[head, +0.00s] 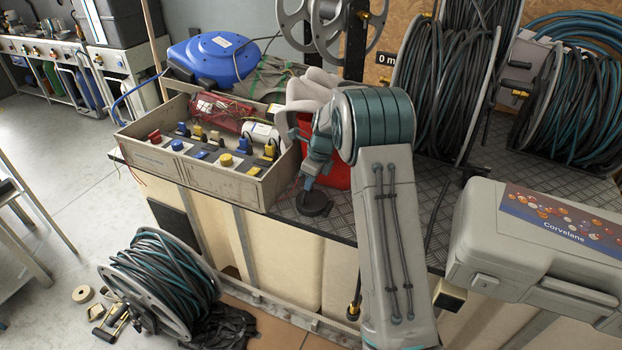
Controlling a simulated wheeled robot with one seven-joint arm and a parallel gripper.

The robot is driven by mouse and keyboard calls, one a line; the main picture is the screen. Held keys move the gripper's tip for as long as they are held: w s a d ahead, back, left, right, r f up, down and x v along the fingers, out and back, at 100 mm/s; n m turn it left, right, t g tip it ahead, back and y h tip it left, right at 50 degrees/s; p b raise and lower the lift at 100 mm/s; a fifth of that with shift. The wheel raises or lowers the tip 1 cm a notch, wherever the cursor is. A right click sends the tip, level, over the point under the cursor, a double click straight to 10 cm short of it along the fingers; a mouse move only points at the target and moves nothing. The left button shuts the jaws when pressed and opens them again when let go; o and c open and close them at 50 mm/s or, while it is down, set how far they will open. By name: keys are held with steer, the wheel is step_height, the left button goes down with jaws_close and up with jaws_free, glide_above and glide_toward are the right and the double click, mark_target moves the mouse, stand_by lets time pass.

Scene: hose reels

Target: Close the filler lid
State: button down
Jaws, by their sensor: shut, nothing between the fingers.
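A round black disc (314,204), which looks like the filler lid, lies at the front edge of the dark chequered metal top (345,218). It looks roughly flat; whether it is fully closed is hard to tell at this size. My gripper (306,187) points down just above the disc's upper left side. It is shut and holds nothing. I cannot tell whether its tips touch the disc. The small fingers are partly merged with the dark background. My forearm hides part of the top to the right.
A grey open crate (215,189) of fittings stands just left of the disc. A red bucket (338,176) with pale gloves stands behind. Hose reels (445,85) fill the back right. A grey case (535,255) stands front right. A loose hose reel (160,280) lies on the floor.

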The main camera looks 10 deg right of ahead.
mark_target(316, 200)
steer(key=shift+a+f, duration=0.3)
steer(key=shift+f, duration=0.3)
steer(key=shift+r+p, duration=0.45)
steer(key=shift+p, duration=0.15)
steer(key=w+p+v, duration=0.1)
steer(key=p+v, duration=0.2)
steer(key=v, duration=0.9)
steer(key=s+r+n, duration=0.6)
steer(key=s+r, duration=0.2)
steer(key=s, duration=0.1)
steer(key=s+a+r+n+h+p, duration=0.1)
steer(key=s+n, duration=0.8)
steer(key=s, duration=0.5)
steer(key=s+a+r+n+t+h+p, duration=0.1)
steer(key=s+n+p, duration=0.1)
steer(key=s+n, duration=0.8)
steer(key=s, duration=0.3)
steer(key=shift+s+r, duration=0.35)
steer(key=shift+r, duration=0.05)
steer(key=shift+a, duration=0.1)
